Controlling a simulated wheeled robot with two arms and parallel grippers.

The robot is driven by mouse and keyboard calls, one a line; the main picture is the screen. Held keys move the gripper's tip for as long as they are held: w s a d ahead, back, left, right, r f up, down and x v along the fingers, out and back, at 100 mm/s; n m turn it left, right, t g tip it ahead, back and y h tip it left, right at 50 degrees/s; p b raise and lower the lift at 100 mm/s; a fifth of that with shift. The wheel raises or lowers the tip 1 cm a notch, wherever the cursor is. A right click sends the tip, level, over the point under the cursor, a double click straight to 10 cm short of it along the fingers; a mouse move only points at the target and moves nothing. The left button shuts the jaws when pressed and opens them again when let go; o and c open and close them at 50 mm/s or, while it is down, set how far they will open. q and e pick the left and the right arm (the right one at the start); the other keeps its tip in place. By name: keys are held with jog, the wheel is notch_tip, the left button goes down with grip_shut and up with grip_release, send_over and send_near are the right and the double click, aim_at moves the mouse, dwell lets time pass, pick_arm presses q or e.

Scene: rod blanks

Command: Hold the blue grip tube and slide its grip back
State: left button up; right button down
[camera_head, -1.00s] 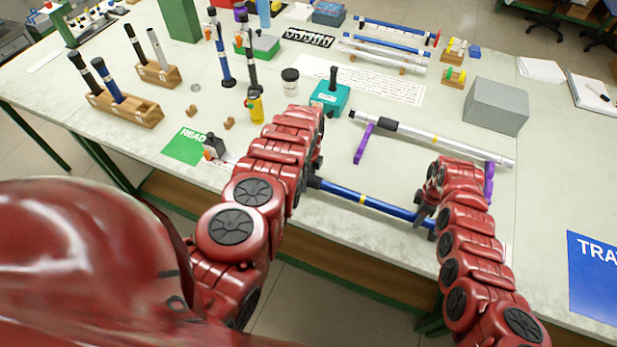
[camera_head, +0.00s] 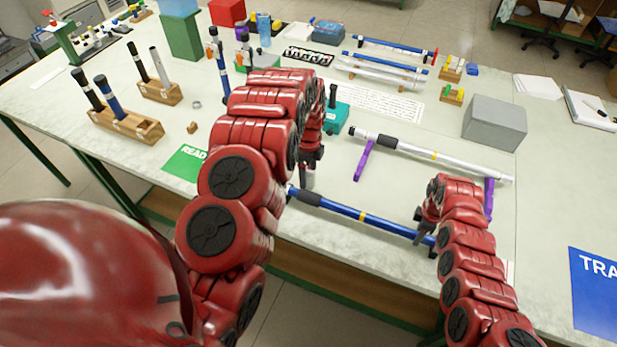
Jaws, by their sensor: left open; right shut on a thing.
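The blue grip tube (camera_head: 342,209) lies slanted across the front of the bench, with a yellow band on its middle. Its black grip (camera_head: 308,197) shows near the left end, which is partly hidden by my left arm. My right gripper (camera_head: 424,234) is shut on the tube's right part. My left gripper (camera_head: 308,181) is open above and close to the black grip; whether it touches the grip cannot be told.
A silver tube (camera_head: 460,160) with a black grip rests on purple supports (camera_head: 363,160) behind. A teal box (camera_head: 336,117) and a grey block (camera_head: 495,122) stand further back. Wooden racks (camera_head: 126,124) stand at left. The bench's front edge runs close below the blue tube.

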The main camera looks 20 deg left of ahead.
dwell(0.3)
jog(key=shift+c, duration=2.1)
grip_release()
